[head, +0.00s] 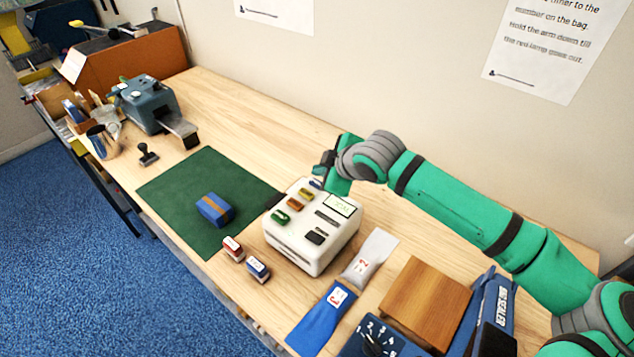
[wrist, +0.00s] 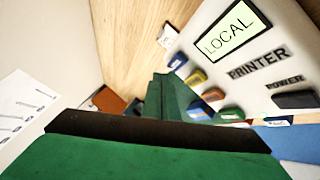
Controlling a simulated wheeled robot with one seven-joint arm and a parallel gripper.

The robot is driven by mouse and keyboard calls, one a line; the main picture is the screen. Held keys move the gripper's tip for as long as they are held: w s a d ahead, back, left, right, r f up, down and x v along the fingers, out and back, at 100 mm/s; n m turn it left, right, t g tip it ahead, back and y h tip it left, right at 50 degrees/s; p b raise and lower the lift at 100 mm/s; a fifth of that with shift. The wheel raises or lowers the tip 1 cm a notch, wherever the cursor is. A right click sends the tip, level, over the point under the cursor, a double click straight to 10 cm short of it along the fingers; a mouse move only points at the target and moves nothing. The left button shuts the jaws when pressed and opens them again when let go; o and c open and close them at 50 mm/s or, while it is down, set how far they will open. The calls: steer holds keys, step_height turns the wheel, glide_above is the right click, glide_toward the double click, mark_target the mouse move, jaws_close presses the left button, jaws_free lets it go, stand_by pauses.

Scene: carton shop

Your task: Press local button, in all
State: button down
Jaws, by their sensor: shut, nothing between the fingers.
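A white printer (head: 310,250) stands on the table. Its screen (head: 340,205) reads LOCAL in the wrist view (wrist: 233,36). A row of coloured buttons runs along its left side: green (head: 280,217), orange (head: 295,203), yellow (head: 306,194) and blue (head: 316,184). The blue button also shows in the wrist view (wrist: 177,62). I cannot read any button labels. My gripper (head: 330,177) is shut and empty, at the far end of the row by the blue button. In the wrist view its fingers (wrist: 172,100) are near the buttons; I cannot tell whether they touch one.
A green mat (head: 165,190) with a blue box (head: 215,210) lies left of the printer. Two small stamps (head: 257,268) are in front. Grey (head: 370,257) and blue (head: 322,317) bags and a wooden block (head: 425,300) are to the right. The wall is close behind.

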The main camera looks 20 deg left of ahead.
steer(key=shift+r, duration=2)
steer(key=shift+d, duration=0.1)
